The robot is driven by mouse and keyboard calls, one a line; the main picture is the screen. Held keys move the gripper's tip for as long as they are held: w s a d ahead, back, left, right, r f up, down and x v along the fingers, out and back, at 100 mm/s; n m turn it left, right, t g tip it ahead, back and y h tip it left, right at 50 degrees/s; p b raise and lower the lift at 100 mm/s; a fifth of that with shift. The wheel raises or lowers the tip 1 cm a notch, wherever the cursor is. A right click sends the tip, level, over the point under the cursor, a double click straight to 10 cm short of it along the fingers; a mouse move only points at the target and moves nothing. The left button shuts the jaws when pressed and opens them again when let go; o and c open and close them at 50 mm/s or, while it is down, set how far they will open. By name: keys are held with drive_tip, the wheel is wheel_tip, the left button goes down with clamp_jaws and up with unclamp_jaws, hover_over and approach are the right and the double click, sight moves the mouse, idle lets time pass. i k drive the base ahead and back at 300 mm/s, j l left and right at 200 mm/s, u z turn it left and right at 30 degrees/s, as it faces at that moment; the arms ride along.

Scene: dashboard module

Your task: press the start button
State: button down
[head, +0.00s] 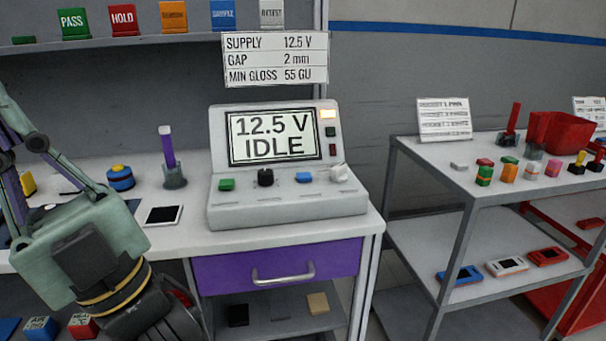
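A grey console (290,212) stands on the white bench, and its screen (275,136) reads "12.5 V IDLE". Its sloping front carries a green button (227,184), a black knob (265,177), a blue button (303,177) and a light grey knob (339,173). I cannot read any label that names the start button. My gripper (160,318) is at the lower left, in front of the bench and apart from the console. Its black body shows, but its fingertips are not clear, so I cannot tell whether it is open or shut.
A grey cart (480,190) with parts stands right. Space before the console front looks clear.

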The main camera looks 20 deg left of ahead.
sight(302, 177)
drive_tip(key=i+l, duration=0.55)
drive_tip(key=i+u, duration=0.15)
drive_tip(key=u, duration=1.5)
